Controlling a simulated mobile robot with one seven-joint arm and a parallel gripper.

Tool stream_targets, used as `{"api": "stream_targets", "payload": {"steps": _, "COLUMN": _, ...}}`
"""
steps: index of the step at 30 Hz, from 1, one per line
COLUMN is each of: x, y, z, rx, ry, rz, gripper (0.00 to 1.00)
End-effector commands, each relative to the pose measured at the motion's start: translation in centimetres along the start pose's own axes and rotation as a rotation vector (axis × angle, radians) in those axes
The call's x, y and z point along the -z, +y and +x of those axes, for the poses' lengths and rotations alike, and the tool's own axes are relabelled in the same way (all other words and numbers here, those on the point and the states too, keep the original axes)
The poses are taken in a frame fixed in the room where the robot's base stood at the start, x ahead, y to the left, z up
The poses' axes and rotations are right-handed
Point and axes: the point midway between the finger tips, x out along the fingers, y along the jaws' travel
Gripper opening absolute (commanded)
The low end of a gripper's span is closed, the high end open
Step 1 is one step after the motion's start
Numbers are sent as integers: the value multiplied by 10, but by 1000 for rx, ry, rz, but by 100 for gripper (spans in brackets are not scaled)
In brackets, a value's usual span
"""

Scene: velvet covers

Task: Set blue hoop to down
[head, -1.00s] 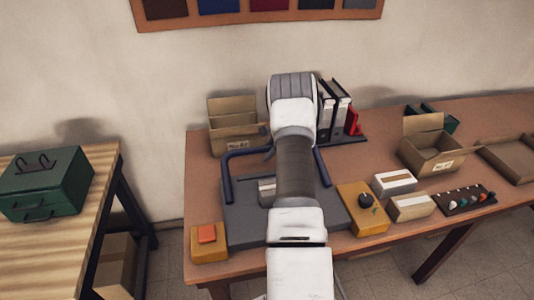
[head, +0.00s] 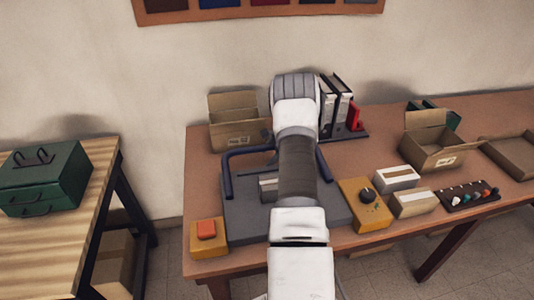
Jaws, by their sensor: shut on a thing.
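The blue hoop (head: 228,176) is a dark blue U-shaped bar on a grey base plate (head: 240,215) on the brown table. Its left leg and part of its top bar show left of my arm, and its right leg shows right of it. The hoop stands raised off the plate; its exact tilt is hard to tell. My gripper (head: 272,158) is mostly hidden behind my own arm, with only a small dark part showing by the top bar. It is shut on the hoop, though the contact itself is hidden.
An orange-buttoned yellow box (head: 208,243) and a black-knobbed yellow box (head: 365,212) flank the plate. An open carton (head: 240,137) and binders (head: 340,108) stand behind. Small cartons (head: 396,178) and a larger open box (head: 435,155) are right. A green toolbox (head: 45,183) sits on the left table.

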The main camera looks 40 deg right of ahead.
Motion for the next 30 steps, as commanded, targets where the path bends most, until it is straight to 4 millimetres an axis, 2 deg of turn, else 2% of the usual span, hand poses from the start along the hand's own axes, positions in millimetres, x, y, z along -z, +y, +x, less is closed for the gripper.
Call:
{"api": "stream_targets", "payload": {"steps": 25, "x": -1, "y": -4, "z": -2, "rx": 9, "ry": 2, "rz": -3, "gripper": 62}}
{"api": "stream_targets", "payload": {"steps": 30, "x": -2, "y": -5, "z": -15, "rx": 11, "ry": 2, "rz": -3, "gripper": 62}}
